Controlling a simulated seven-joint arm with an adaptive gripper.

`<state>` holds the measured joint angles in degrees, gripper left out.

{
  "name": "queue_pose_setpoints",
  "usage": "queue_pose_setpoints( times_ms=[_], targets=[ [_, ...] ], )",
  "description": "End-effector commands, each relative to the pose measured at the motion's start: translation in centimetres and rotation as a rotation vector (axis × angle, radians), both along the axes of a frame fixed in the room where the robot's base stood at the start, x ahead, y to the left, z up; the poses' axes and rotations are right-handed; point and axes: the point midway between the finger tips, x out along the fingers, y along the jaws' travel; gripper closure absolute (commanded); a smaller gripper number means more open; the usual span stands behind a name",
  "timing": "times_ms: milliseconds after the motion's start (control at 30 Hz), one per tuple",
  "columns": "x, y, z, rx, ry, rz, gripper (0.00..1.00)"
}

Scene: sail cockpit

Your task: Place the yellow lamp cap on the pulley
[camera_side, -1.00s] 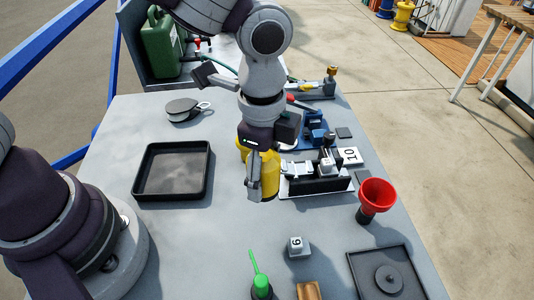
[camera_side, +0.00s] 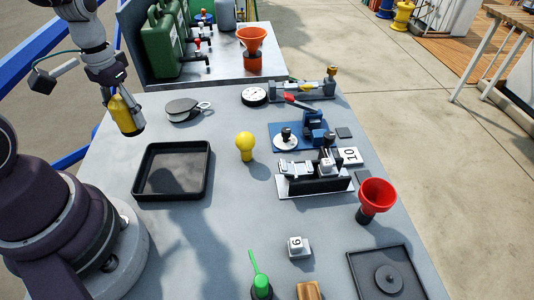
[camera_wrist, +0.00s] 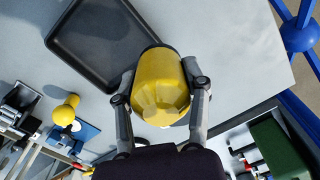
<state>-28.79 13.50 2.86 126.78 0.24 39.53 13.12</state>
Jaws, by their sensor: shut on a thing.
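My gripper (camera_side: 126,116) is shut on the yellow lamp cap (camera_side: 121,107) and holds it in the air at the table's back left. The cap fills the middle of the wrist view (camera_wrist: 160,86), between the two fingers. The pulley (camera_side: 182,109), a dark flat disc with a pale edge and a metal shackle, lies on the table to the right of the held cap in the side view. The cap is apart from it. I cannot make out the pulley in the wrist view. The yellow bulb (camera_side: 245,143) stands bare on the table; it also shows in the wrist view (camera_wrist: 66,110).
A black tray (camera_side: 140,178) lies in front of the pulley. Green canisters (camera_side: 165,45) and an orange funnel (camera_side: 251,40) stand on the back shelf. A blue-based device (camera_side: 300,135) and a red funnel (camera_side: 376,195) are on the right. Table around the bulb is clear.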

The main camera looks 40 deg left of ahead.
Motion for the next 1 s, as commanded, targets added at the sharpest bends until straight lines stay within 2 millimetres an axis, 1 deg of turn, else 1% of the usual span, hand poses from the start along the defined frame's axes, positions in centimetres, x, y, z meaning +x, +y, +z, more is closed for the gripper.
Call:
queue_pose_setpoints(
  times_ms=[33, 100, 200, 400, 500, 700, 733, 800, 867, 933, 1000],
  targets=[
    [1.3, 0.8, -0.3, -0.002, 0.003, -0.001, 0.90],
    [3.0, 1.8, -0.5, -0.002, 0.002, -0.002, 0.90],
    [5.3, 3.2, -0.7, -0.002, 0.002, -0.003, 0.90],
    [9.1, 5.6, -1.2, -0.002, 0.003, -0.004, 0.90],
    [10.5, 6.4, -1.3, -0.002, 0.003, -0.005, 0.90],
    [11.8, 7.2, -1.4, -0.002, 0.002, -0.005, 0.90],
    [11.8, 7.2, -1.8, -0.003, 0.004, -0.005, 0.90],
    [11.8, 7.1, -3.3, -0.004, 0.006, -0.005, 0.90],
    [11.8, 7.2, -4.3, -0.004, 0.005, -0.005, 0.90],
    [11.8, 7.2, -4.8, -0.002, 0.003, -0.006, 0.90],
    [11.8, 7.2, -4.9, -0.002, 0.002, -0.006, 0.90]
  ],
)
